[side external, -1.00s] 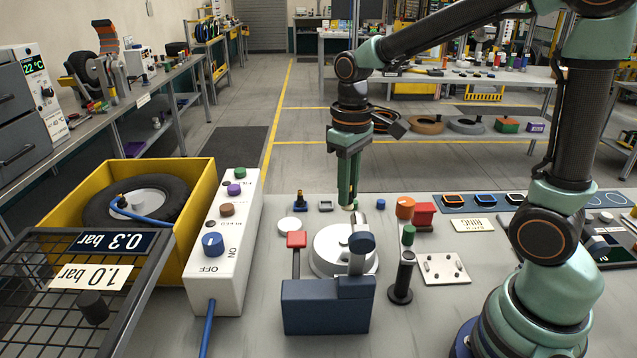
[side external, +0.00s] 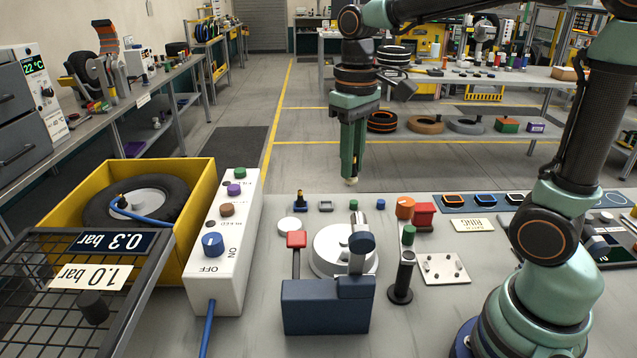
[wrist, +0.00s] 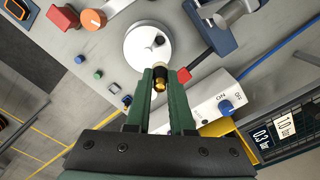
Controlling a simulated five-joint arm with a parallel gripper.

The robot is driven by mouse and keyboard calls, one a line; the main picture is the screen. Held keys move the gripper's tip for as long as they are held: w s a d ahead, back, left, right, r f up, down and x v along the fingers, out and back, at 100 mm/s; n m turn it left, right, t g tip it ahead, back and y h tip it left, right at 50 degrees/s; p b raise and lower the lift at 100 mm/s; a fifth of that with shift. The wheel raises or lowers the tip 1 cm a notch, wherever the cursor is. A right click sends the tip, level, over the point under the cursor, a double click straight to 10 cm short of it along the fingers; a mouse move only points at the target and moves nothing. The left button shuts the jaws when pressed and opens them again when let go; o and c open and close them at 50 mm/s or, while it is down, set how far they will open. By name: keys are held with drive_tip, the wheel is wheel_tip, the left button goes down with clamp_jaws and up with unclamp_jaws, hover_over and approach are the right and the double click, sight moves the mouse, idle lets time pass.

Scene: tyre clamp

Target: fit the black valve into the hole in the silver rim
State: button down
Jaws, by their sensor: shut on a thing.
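My gripper (side external: 350,178) is shut on the black valve (wrist: 159,71), which shows a black end and a brass part between the fingertips in the wrist view. In the side view only a small pale tip (side external: 351,182) shows below the fingers. The silver rim (side external: 326,250) lies flat on the bench at the blue clamp (side external: 325,307). The gripper and valve are in the air above the bench, apart from the rim. The rim also shows in the wrist view (wrist: 136,46), with a dark spot on it; I cannot tell whether that is the hole.
The red-topped lever (side external: 297,240) and a black post with a green top (side external: 402,278) stand close to the rim. A white control box (side external: 228,245) and yellow crate (side external: 200,215) are at left. Small coloured parts lie behind the rim.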

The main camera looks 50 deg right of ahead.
wheel_tip(320, 180, down, 19)
drive_tip(key=shift+f, duration=0.15)
idle(0.5)
drive_tip(key=shift+f, duration=0.1)
drive_tip(key=c, duration=0.8)
unclamp_jaws()
wheel_tip(320, 180, up, 12)
drive_tip(key=shift+r, duration=0.1)
drive_tip(key=t, duration=0.6)
approach(351, 183)
drive_tip(key=shift+w+d+f, duration=0.1)
drive_tip(key=shift+d+f, duration=0.1)
drive_tip(key=shift+f, duration=0.5)
drive_tip(key=shift+w+d+f, duration=0.1)
drive_tip(key=shift+d+f, duration=0.1)
drive_tip(key=shift+f, duration=0.5)
drive_tip(key=shift+w+d+f, duration=0.1)
drive_tip(key=shift+d+f, duration=0.1)
drive_tip(key=shift+f, duration=0.5)
